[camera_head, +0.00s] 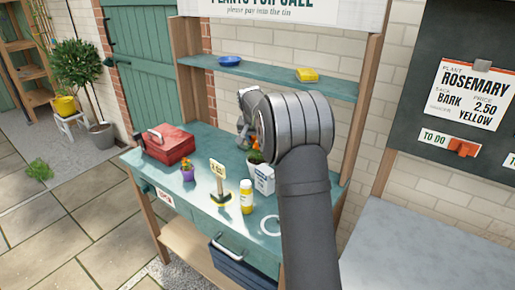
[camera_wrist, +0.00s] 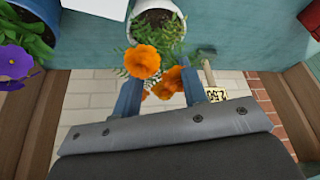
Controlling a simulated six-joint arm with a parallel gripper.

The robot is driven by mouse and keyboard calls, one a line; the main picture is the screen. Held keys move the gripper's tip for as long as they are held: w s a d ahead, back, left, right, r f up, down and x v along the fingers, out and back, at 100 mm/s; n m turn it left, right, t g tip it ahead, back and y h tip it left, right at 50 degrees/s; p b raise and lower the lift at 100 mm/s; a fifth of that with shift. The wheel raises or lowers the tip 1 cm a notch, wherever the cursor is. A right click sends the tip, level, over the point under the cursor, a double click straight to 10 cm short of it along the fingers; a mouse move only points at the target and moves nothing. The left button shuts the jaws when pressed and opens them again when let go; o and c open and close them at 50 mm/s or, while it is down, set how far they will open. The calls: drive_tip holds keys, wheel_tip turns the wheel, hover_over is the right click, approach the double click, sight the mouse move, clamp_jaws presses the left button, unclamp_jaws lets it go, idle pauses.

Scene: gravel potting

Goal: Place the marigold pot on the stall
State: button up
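The marigold pot is a white pot (camera_wrist: 152,5) with green leaves and orange blooms, at the top of the wrist view. In the head view the white pot (camera_head: 253,167) shows beside a white box, partly behind my arm. It appears to stand on the stall's teal top (camera_head: 222,140). My gripper (camera_head: 245,140) is above and behind it in the head view. In the wrist view its blue fingers (camera_wrist: 160,95) are apart, with orange blooms (camera_wrist: 144,62) between and over them. The fingers are not on the pot wall. Pot contact with the top is hard to see.
A blue pot with a purple flower (camera_wrist: 18,62) is close at left in the wrist view. A shelf (camera_head: 270,75) is behind.

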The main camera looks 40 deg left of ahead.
sight(258, 159)
drive_tip(key=v, duration=0.6)
drive_tip(key=shift+r, duration=0.2)
drive_tip(key=shift+f, duration=0.15)
drive_tip(key=x, duration=1.1)
drive_tip(key=shift+f, duration=0.3)
drive_tip(key=shift+w, duration=0.15)
drive_tip(key=shift+r, duration=1.55)
